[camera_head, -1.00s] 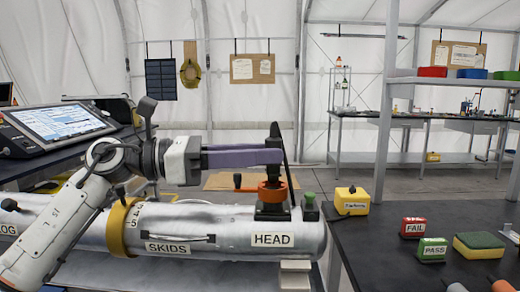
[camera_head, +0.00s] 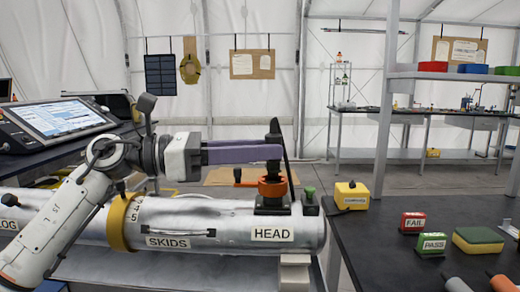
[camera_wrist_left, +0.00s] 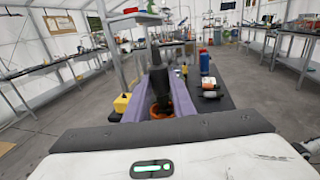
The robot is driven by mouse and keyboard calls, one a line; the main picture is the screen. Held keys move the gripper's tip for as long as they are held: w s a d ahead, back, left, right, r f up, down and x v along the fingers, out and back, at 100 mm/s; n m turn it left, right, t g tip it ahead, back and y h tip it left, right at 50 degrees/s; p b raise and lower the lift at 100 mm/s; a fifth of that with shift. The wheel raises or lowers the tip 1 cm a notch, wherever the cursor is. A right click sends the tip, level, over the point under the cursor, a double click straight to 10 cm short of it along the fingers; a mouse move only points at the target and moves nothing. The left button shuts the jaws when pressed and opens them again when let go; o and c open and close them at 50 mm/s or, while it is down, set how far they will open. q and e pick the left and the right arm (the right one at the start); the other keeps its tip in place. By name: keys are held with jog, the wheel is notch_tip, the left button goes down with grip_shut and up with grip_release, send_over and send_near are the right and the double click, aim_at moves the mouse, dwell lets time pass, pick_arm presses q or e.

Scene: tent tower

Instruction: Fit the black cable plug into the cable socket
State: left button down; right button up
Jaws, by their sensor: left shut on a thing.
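My left gripper (camera_head: 270,151), with long purple fingers, comes in from the left and is shut on the black cable plug (camera_head: 274,130). The plug stands roughly upright over the orange ring (camera_head: 272,188) of the black socket on the silver cylinder's HEAD end. Its lower end meets the ring's top; I cannot tell how deep it sits. In the left wrist view the plug (camera_wrist_left: 159,82) is between the fingers, with the orange ring (camera_wrist_left: 182,105) around or behind its lower part. A black cable or strap rises beside the plug. My right gripper is not in view.
The silver cylinder (camera_head: 205,222) lies on a bench, with a yellow band and a green-topped fitting (camera_head: 309,197) beside the socket. The dark table (camera_head: 380,245) at right holds a yellow box (camera_head: 351,197), FAIL and PASS blocks and a sponge (camera_head: 478,240). A shelf post (camera_head: 381,120) stands behind it.

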pick_arm(q)
jog(key=shift+f, duration=0.1)
dwell(0.9)
jog(key=shift+f+b, duration=0.35)
jog(key=shift+f, duration=0.15)
jog(key=shift+f+b, duration=0.35)
jog(key=shift+f, duration=0.2)
jog(key=shift+f, duration=0.2)
jog(key=shift+r, duration=0.2)
jog(key=shift+r, duration=0.2)
jog(key=shift+r+p, duration=0.5)
jog(key=shift+p, duration=0.05)
